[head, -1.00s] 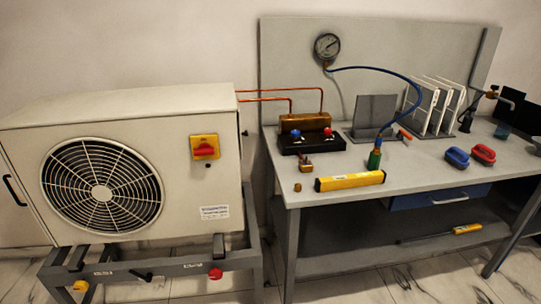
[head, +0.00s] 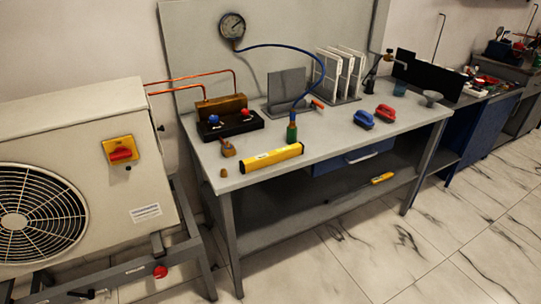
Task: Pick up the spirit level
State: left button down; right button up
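The spirit level is a yellow bar (head: 272,158) with a pale label, lying flat near the front edge of the grey workbench (head: 340,145) in the head view. A green bottle-shaped fitting with a brass top (head: 292,128) stands just behind its right end. A small brass piece (head: 227,148) is to its left, and a smaller one (head: 223,173) is near the bench's front left corner. Neither of my grippers shows in the head view.
A black manifold block with red and blue knobs (head: 230,126) sits behind the level. A blue hose (head: 318,62) arcs from the gauge (head: 232,26). Blue (head: 364,119) and red (head: 385,112) handled pads lie to the right. The outdoor unit (head: 75,125) stands left. Floor in front is clear.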

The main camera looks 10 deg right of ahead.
aim_at(257, 162)
jog(key=u, duration=0.2)
jog(key=i+l+u, duration=0.15)
jog(key=l+u, duration=0.25)
jog(key=l, duration=0.5)
jog(key=l+u, duration=0.4)
jog(key=l, duration=0.5)
